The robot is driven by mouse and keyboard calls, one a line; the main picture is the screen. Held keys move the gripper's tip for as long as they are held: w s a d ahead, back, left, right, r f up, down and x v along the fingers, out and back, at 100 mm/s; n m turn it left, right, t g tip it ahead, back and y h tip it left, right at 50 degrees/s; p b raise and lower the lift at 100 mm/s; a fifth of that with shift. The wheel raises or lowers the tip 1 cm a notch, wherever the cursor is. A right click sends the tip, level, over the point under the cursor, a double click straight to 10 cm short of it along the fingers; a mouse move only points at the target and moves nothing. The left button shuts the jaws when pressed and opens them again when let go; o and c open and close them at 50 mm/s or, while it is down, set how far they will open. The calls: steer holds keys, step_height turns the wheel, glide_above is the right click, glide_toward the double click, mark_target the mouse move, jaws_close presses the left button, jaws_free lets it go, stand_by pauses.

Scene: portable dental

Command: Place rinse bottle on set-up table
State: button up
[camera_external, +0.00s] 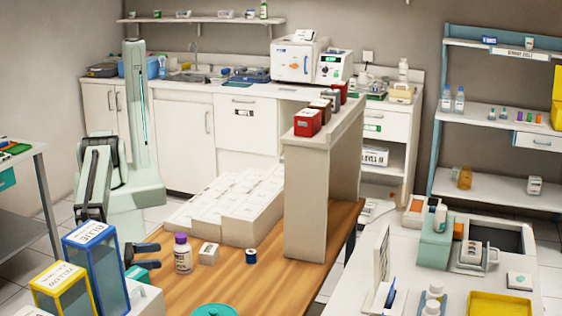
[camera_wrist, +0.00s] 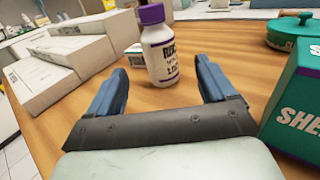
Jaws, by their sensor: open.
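The rinse bottle (camera_external: 183,258), white with a purple cap, stands upright on the wooden table (camera_external: 220,290). In the wrist view the bottle (camera_wrist: 160,48) stands just ahead of my fingertips, roughly centred between them, with dark print on its label. My gripper (camera_external: 153,255) is open and low over the table, to the left of the bottle. The wrist view shows its two blue fingers (camera_wrist: 159,68) spread apart with nothing held. I cannot tell which surface is the set-up table.
White boxes (camera_external: 232,205) are stacked behind the bottle. A small box (camera_external: 209,254) and a dark blue roll (camera_external: 251,256) stand right of it. A teal lidded pot (camera_external: 215,311) is in front. A green box (camera_wrist: 298,105) is close right of my gripper. Blue and yellow bins (camera_external: 95,262) stand left.

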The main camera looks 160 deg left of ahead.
mark_target(189, 250)
steer(key=a, duration=0.3)
steer(key=w+a, duration=0.1)
steer(key=a, duration=0.1)
steer(key=shift+a, duration=0.4)
steer(key=shift+w+a+r, duration=0.1)
steer(key=shift+w+a, duration=0.05)
steer(key=shift+a, duration=0.7)
steer(key=shift+w+a+r, duration=0.1)
steer(key=shift+w+a, duration=0.1)
steer(key=shift+a, duration=0.65)
steer(key=shift+w+a+r, duration=0.1)
steer(key=shift+w+a, duration=0.05)
steer(key=shift+a, duration=0.7)
steer(key=shift+c, duration=0.3)
steer(key=c, duration=1.2)
